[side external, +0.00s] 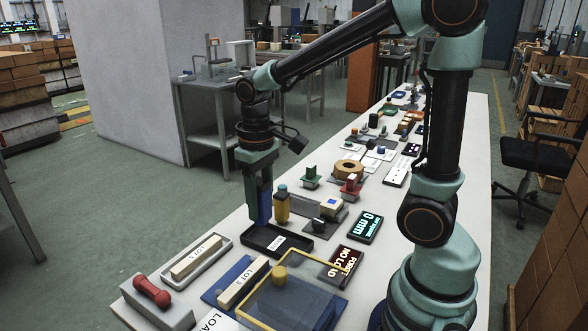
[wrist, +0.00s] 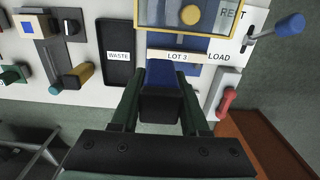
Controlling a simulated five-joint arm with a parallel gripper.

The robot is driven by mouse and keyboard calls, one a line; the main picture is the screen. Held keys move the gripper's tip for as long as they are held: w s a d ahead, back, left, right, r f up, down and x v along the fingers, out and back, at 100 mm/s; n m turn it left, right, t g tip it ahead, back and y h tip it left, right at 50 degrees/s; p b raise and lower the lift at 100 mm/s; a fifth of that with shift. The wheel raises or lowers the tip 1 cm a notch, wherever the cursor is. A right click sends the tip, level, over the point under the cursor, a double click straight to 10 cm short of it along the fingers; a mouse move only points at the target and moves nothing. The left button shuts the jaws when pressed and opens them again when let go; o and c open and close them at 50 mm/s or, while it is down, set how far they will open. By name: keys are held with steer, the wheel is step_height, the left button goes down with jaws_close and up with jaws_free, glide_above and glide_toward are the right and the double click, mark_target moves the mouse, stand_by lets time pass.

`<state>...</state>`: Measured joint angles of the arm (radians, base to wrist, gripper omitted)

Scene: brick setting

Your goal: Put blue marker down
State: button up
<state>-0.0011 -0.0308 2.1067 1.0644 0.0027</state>
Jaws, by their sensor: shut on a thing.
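My gripper (side external: 264,190) points down and is shut on the blue marker (side external: 264,208), an upright blue block between the fingers in the side view. Its lower end is near the table's left edge, beside a yellow cylinder with a teal cap (side external: 282,208) and the black WASTE tray (side external: 284,248). I cannot tell whether the marker touches the table. In the wrist view, my gripper's fingers (wrist: 162,78) flank a dark block (wrist: 160,108), with blue beyond it. The WASTE tray (wrist: 118,75) lies left of the fingers, and the LOT 3 bar (wrist: 177,57) lies past them.
A pale tray with the LOT 5 bar (side external: 197,257), a red handle on a grey block (side external: 152,291) and a yellow-framed clear cover (side external: 283,300) stand at the near end. Several small fixtures and displays crowd the white table (side external: 471,190) farther back.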

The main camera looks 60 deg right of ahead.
steer(key=w+d+r, duration=0.2)
steer(key=w+d, duration=0.7)
steer(key=d, duration=0.1)
steer(key=w+d+r, duration=0.2)
steer(key=w+d, duration=0.6)
steer(key=d, duration=0.2)
steer(key=f, duration=1.9)
steer(key=shift+w+a+f, duration=0.15)
steer(key=shift+a+f, duration=0.1)
steer(key=shift+f, duration=0.1)
steer(key=shift+f, duration=0.15)
steer(key=o, duration=1.1)
steer(key=shift+c, duration=0.2)
